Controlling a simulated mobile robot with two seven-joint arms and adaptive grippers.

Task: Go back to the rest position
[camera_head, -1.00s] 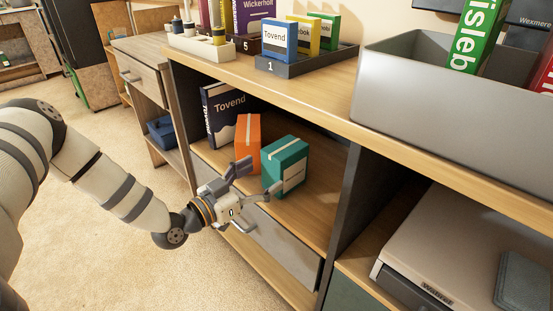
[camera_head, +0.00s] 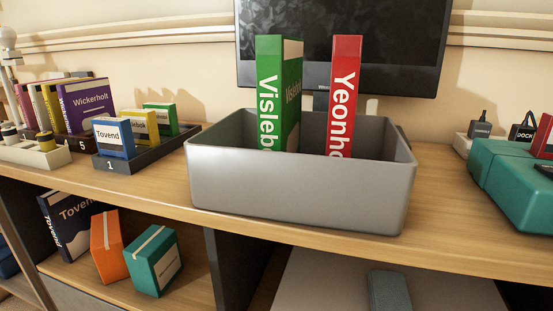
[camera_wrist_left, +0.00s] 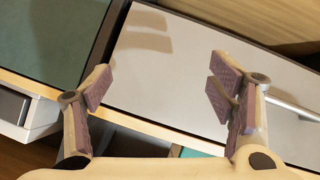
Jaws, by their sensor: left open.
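My left gripper (camera_wrist_left: 160,95) shows in the left wrist view with its fingers spread wide and nothing between them. Beyond the fingers is a pale drawer front (camera_wrist_left: 165,70) with a metal handle (camera_wrist_left: 292,108) at the right. Neither of my arms shows in the head view now. My right gripper is in no current view.
A grey bin (camera_head: 300,190) with a green book (camera_head: 278,90) and a red book (camera_head: 345,95) stands on the desk. The shelf below holds an orange box (camera_head: 106,246) and a teal box (camera_head: 153,261). A monitor (camera_head: 400,50) and a teal case (camera_head: 515,180) stand nearby.

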